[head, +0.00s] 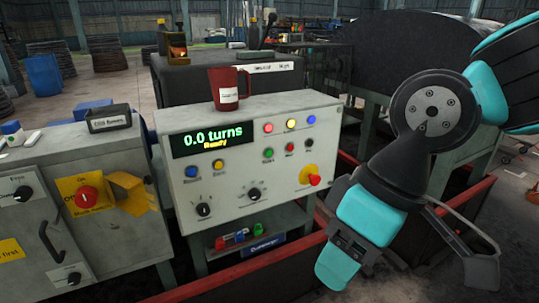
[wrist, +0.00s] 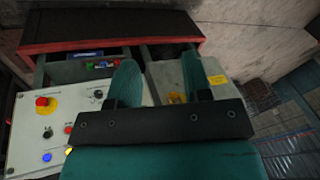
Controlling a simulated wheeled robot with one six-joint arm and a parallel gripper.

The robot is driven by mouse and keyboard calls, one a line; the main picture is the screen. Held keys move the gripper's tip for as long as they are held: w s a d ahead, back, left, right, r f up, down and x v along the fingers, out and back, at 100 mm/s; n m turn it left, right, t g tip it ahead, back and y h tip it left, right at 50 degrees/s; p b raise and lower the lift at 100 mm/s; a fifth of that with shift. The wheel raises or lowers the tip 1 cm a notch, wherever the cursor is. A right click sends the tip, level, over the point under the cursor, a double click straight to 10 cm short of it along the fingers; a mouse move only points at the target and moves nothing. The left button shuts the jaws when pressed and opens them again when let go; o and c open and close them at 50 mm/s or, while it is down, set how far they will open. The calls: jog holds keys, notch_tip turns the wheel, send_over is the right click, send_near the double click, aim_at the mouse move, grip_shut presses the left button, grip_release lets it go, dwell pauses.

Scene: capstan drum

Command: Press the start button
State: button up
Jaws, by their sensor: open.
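The control panel (head: 232,205) is a light grey sloped box with a display reading 0.0 turns and Ready. On its face are a blue button (head: 190,171), a yellow button (head: 218,165), a green button (head: 268,153), a red button (head: 291,147) and a black button (head: 309,143). Their small labels are too blurred to tell which is start. My gripper (head: 338,268) is to the right of the panel, apart from it and pointing down. In the wrist view my gripper (wrist: 160,72) has two teal fingers spread apart with nothing between them.
A red emergency stop (head: 314,179) sits on the panel's right side, near my gripper. A dark red mug (head: 226,88) stands on the panel top. A grey cabinet with a red switch (head: 86,197) is at left. Red rails (head: 210,285) run below the panel.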

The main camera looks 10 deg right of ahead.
grip_shut()
dwell(1.4)
